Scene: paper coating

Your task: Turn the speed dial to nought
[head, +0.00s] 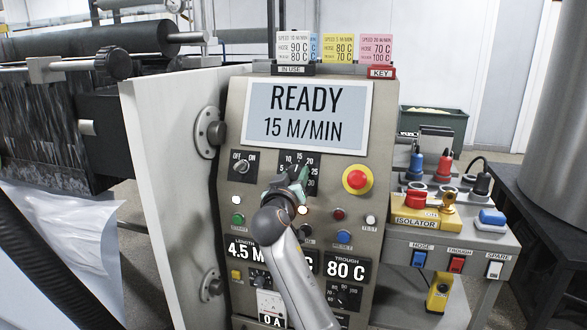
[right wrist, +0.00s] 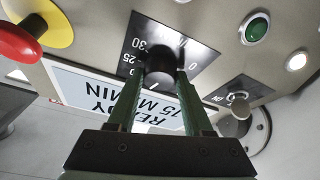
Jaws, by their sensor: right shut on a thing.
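The speed dial is a round black knob (right wrist: 160,56) on a black plate (right wrist: 138,32) with white numbers, including 0, 25 and 30. The same plate (head: 288,159) sits below the display in the head view, where my gripper hides most of the knob. My right gripper (head: 299,177) is shut on the dial, with one green finger on each side of it in the right wrist view (right wrist: 165,72). The display (head: 306,115) reads READY and 15 M/MIN. My left gripper is in neither view.
A red emergency button (head: 356,180) on a yellow base is right of the dial. An OFF/ON switch (head: 241,166) is to its left. Small lamps and buttons lie below. An isolator box (head: 421,222) and coloured connectors stand on the right shelf.

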